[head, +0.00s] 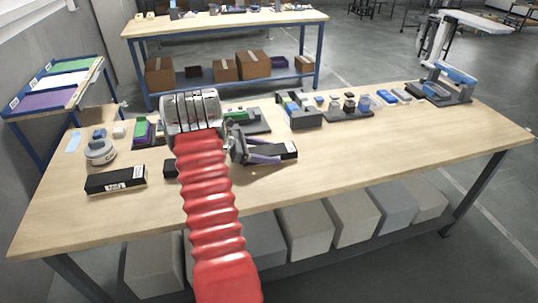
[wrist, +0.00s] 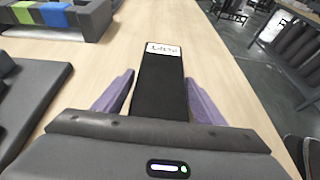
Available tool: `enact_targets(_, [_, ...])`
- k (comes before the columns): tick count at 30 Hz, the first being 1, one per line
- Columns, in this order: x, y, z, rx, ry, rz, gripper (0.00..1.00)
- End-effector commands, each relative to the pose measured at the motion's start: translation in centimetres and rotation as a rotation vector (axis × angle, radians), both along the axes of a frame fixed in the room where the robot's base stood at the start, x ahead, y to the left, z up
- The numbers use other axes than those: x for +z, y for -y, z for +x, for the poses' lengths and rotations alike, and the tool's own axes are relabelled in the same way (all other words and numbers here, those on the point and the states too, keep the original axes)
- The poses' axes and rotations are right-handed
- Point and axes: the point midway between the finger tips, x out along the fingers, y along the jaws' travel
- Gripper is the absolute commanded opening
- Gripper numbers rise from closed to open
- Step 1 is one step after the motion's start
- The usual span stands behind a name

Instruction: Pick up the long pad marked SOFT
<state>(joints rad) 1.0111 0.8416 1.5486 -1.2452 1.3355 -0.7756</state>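A long black pad (wrist: 162,88) with a white label at its far end lies on the wooden table. The label lettering is upside down in the wrist view and hard to read, though it may say SOFT. The labelled end of this pad (head: 289,152) also shows in the head view, right of my red-sleeved arm. My gripper (wrist: 160,76) has its two purple fingers on either side of the pad, with narrow strips of table showing between. The gripper (head: 278,154) is low at the table in the head view. The pad's near end is hidden by the gripper body.
Another black pad (head: 116,179) with an unreadable label lies at the left front. A small black piece (head: 170,168) shows beside my arm. A grey bin with coloured blocks (head: 298,109) stands behind. The table's right front (head: 400,150) is clear.

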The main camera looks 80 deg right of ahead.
Motion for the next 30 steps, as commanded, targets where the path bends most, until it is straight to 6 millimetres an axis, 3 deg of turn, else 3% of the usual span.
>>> enact_targets(18, [0.00, 0.01, 0.02, 0.000, 0.000, 0.000, 0.20])
enact_targets(30, [0.87, 0.06, 0.04, 0.001, 0.001, -0.004, 0.19])
